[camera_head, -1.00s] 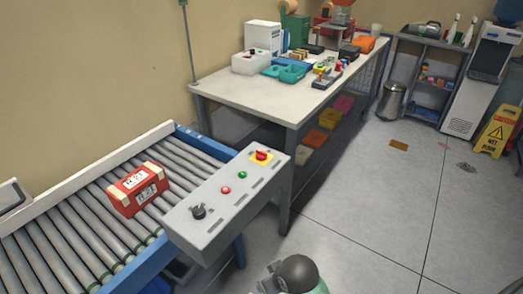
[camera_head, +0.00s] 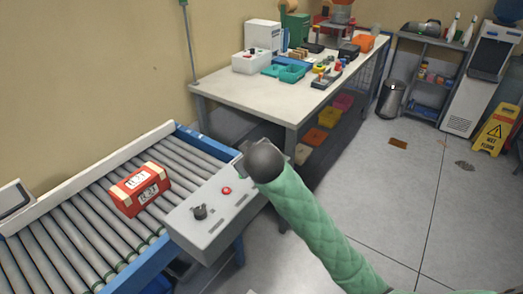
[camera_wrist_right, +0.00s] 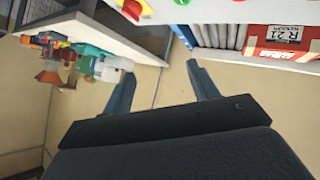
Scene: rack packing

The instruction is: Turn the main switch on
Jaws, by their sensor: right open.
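The grey control box (camera_head: 215,215) stands at the end of the roller conveyor, with a black knob (camera_head: 200,212) and a red button (camera_head: 227,190) showing. Its red rotary switch on a yellow plate is hidden in the head view behind my right arm's dark rounded part. In the right wrist view, this red switch (camera_wrist_right: 133,8) shows at the top edge, partly cut off, with a green button (camera_wrist_right: 182,2) beside it. My left gripper is not in view.
A red box (camera_head: 140,189) with white labels lies on the rollers (camera_head: 85,222). A worktable (camera_head: 245,93) with bins and tools stands behind the control box.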

